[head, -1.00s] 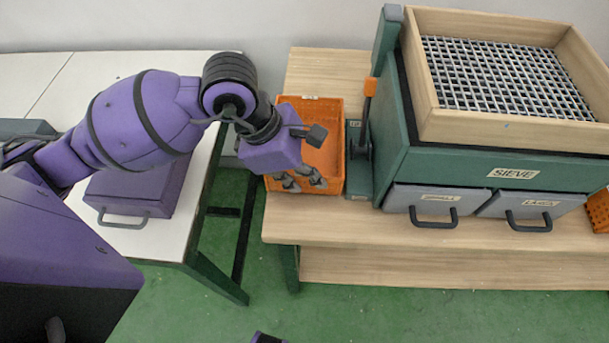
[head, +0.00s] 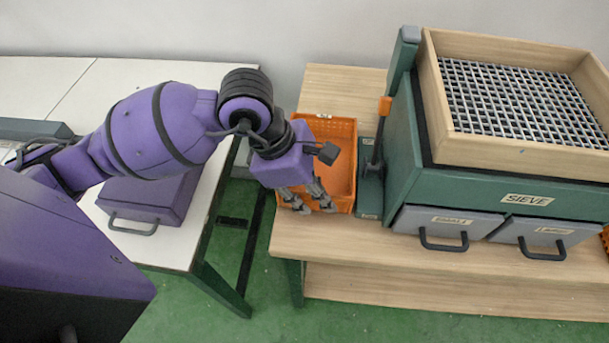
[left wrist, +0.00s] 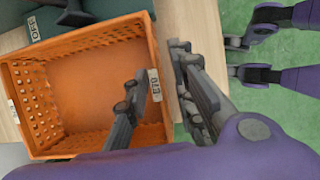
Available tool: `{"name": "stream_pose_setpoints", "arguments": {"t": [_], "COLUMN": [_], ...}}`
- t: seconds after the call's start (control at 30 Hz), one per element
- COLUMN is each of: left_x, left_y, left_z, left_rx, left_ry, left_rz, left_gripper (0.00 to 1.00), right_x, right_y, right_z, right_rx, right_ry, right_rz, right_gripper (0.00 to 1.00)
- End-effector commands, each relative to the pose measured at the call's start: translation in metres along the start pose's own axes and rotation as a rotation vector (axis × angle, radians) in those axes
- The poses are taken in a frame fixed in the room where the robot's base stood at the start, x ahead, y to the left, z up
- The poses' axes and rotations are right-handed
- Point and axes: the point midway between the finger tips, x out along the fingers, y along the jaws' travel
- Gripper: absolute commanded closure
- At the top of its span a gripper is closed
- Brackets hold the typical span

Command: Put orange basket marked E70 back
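The orange basket (head: 345,133) stands on the wooden table, left of the sieve machine. In the left wrist view the basket (left wrist: 85,35) is open-topped with perforated walls; a white label reading E70 (left wrist: 154,85) is on the rim nearest my gripper. My left gripper (head: 307,200) is at the basket's near wall. In the left wrist view my left gripper's fingers (left wrist: 160,82) straddle that wall, one inside and one outside, with a gap between them. Any contact with the wall is unclear. My right gripper is not in view.
The green sieve machine (head: 465,180) with two grey drawers stands close right of the basket. A white table (head: 130,245) at left bears a purple case (head: 155,200) with a handle. Bare wooden tabletop (head: 345,85) lies behind the basket. Another orange piece shows at the right edge (head: 605,238).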

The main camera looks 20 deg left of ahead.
Motion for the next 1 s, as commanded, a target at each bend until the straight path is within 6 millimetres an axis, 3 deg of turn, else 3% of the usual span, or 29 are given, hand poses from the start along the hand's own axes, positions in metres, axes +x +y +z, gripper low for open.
{"name": "stream_pose_setpoints", "arguments": {"t": [0.5,0.7,1.0], "left_x": [-0.100,-0.115,-0.116], "left_y": [0.001,0.000,0.000], "left_z": [-0.001,0.000,0.000], "left_rx": [0.001,0.001,0.001], "left_ry": [0.003,0.002,0.001], "left_rz": [0.005,0.003,0.002], "left_gripper": [0.77,0.77,0.77], "right_x": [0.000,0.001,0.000], "right_y": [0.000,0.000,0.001], "right_z": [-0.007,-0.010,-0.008], "right_rx": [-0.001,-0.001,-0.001], "right_ry": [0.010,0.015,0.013], "right_rz": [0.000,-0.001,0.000], "right_gripper": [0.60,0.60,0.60]}}
